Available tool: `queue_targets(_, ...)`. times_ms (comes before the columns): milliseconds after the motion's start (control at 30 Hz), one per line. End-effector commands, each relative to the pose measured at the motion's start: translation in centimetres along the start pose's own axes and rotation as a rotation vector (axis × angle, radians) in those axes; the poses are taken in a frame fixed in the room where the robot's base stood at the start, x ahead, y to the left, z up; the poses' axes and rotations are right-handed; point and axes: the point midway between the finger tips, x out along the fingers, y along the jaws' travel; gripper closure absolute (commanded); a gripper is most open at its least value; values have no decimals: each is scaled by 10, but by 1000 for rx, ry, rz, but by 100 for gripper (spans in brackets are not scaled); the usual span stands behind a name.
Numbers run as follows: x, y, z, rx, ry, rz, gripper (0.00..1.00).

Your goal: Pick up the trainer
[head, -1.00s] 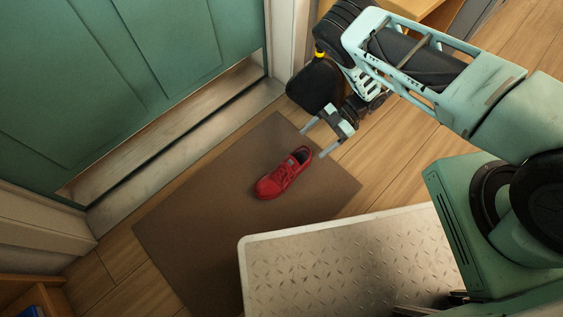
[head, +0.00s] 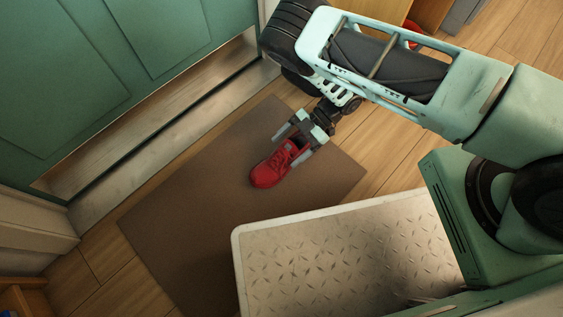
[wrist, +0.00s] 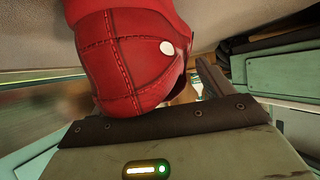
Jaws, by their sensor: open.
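A red trainer (head: 268,172) lies on the brown mat (head: 190,205), its toe pointing to the lower left in the head view. My gripper (head: 290,146) is open, with its fingers on either side of the trainer's heel end. The heel part is partly hidden by the gripper. In the wrist view the trainer (wrist: 122,60) fills the upper middle, close in front of the gripper's palm, with stitched seams and a pale round spot. One finger shows to its right there. I cannot tell if the fingers touch it.
A green panelled door (head: 95,85) with a sill stands at the upper left. Wood floor (head: 375,155) shows right of the mat. A wooden piece of furniture (head: 25,298) is at the lower left corner. The mat around the trainer is clear.

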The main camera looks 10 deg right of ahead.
Motion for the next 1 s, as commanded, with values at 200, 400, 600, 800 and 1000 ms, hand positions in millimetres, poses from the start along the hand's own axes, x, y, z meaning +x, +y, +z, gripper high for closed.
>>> queue_targets(200, 13, 0, 0, -1, 0, 1, 20)
queue_targets(400, 12, 0, -1, 0, 1, 1, 26)
queue_targets(600, 12, 0, 0, 0, 0, 2, 70)
queue_targets(800, 12, 1, -1, -1, 1, 2, 70)
queue_targets(1000, 3, 1, -17, -1, 1, 4, 91)
